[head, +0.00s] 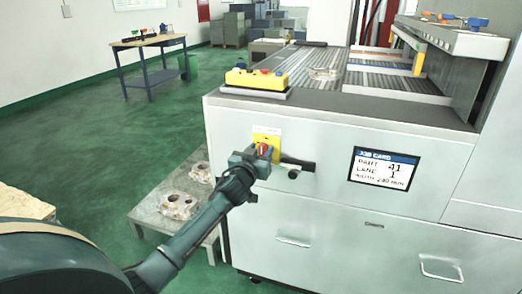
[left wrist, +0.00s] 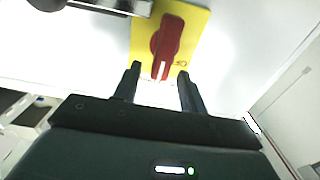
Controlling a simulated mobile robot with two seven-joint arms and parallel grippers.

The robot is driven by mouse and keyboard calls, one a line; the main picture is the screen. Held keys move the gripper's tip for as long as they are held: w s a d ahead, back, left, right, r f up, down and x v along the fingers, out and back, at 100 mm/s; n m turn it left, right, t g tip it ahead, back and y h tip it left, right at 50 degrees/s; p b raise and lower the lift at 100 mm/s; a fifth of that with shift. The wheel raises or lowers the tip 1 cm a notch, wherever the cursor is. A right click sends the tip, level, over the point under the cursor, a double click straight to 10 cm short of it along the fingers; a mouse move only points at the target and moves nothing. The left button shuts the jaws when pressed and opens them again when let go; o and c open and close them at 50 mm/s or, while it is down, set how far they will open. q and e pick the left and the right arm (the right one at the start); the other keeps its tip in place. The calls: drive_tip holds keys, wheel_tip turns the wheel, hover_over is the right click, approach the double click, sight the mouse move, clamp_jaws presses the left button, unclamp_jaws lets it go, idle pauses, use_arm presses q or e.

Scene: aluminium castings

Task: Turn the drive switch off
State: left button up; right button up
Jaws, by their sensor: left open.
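The drive switch (head: 264,149) is a red rotary knob on a yellow plate on the front panel of the grey machine. In the left wrist view the red knob (left wrist: 166,42) shows close up on its yellow plate, tilted, with a white mark at its lower end. My left gripper (head: 262,160) is in front of the plate and hides part of it. In the left wrist view its two fingers (left wrist: 156,76) are open and apart, one on each side of the knob's lower end. I cannot tell whether they touch it. My right gripper is in neither view.
A dark handle (head: 296,166) sticks out just right of the switch. A screen (head: 384,168) is further right on the panel. A yellow control box (head: 256,79) sits on the machine top. A low table (head: 156,208) with castings stands at left. Green floor is open beyond.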

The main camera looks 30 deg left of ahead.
use_arm(q)
drive_tip(key=shift+w+a, duration=0.1)
drive_tip(key=shift+w, duration=0.5)
drive_tip(key=shift+c, duration=0.4)
clamp_jaws()
